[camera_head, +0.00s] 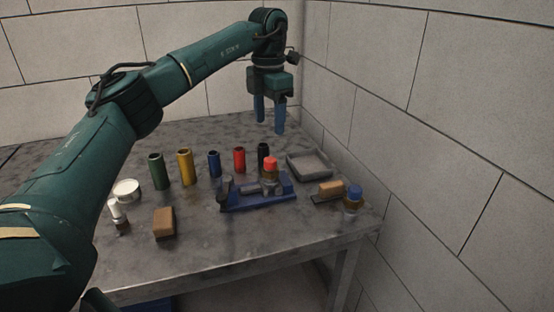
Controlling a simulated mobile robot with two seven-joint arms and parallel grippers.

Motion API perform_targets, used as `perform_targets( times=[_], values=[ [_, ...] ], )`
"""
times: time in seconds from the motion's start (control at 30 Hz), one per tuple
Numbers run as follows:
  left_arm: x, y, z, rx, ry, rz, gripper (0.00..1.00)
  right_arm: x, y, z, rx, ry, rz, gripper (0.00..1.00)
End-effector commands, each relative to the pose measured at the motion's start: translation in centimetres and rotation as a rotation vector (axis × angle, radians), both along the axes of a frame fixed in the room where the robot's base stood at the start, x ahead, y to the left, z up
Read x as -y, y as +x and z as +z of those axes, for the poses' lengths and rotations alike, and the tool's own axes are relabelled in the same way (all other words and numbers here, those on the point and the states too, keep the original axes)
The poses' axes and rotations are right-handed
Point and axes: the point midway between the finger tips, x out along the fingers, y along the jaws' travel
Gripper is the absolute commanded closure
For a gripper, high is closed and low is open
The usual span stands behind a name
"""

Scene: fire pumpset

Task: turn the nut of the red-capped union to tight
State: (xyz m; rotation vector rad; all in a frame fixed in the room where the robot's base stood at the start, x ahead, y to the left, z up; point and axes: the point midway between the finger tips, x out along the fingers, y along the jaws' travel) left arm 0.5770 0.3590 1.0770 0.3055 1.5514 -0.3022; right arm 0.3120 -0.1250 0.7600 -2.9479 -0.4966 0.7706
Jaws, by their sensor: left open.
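The red-capped union (270,170) stands upright in a blue vise-like holder (258,202) on the table's right half. Its red cap is on top, with a brownish metal body below; the nut is too small to make out clearly. My left gripper (269,124) hangs open and empty, fingers pointing down, above the back of the table. It is behind and well above the union, touching nothing. My right gripper is not in view.
A grey tray (310,174) is by the right wall. A blue-capped fitting (353,199) stands at the right edge.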

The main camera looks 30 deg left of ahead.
Motion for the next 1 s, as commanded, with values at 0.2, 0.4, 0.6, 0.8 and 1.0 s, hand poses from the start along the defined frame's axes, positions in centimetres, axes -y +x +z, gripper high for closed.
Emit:
perform_targets(
  times=[0.2,0.4,0.6,0.8,1.0],
  values=[
    [0.1,-0.1,-4.2,-0.005,-0.001,-0.002,0.40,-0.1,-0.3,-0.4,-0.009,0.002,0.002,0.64],
    [0.1,-0.1,-8.3,-0.004,-0.003,-0.002,0.40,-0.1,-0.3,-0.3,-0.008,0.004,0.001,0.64],
    [0.2,-0.1,-11.3,-0.002,-0.004,-0.003,0.40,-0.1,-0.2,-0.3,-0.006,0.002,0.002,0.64],
    [0.2,0.0,-12.5,-0.001,-0.004,-0.003,0.40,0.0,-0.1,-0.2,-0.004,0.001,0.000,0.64],
    [0.2,0.0,-12.5,0.000,-0.004,-0.003,0.40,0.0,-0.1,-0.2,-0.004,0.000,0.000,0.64]
  ],
)
